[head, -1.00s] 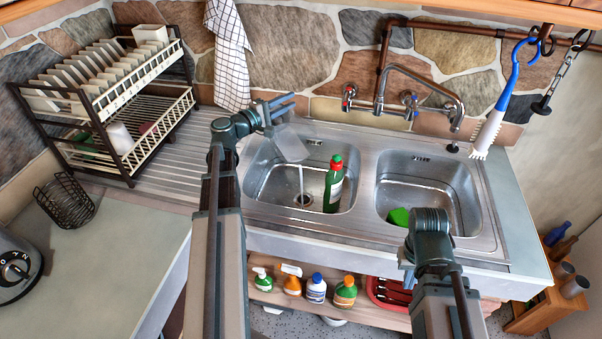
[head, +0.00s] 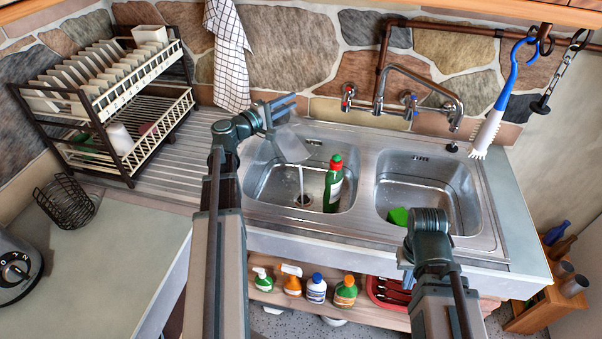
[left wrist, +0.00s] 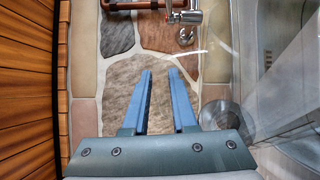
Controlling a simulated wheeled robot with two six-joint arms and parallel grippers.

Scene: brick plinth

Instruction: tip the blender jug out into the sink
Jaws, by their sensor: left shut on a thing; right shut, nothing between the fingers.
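My left gripper (head: 283,104) is shut on the clear blender jug (head: 291,144), and its blue fingers also show in the left wrist view (left wrist: 160,100). The jug is tilted over the left basin of the sink (head: 258,180). A thin pale stream (head: 301,182) falls from it towards the drain. In the left wrist view the see-through jug wall (left wrist: 290,75) fills the right side. How much is left inside the jug is hard to tell.
A green bottle (head: 333,185) stands in the left basin, close to the stream. A green item (head: 398,217) lies in the right basin. The tap (head: 428,88) is behind. A dish rack (head: 110,105), wire basket (head: 66,202) and blender base (head: 18,265) are to the left.

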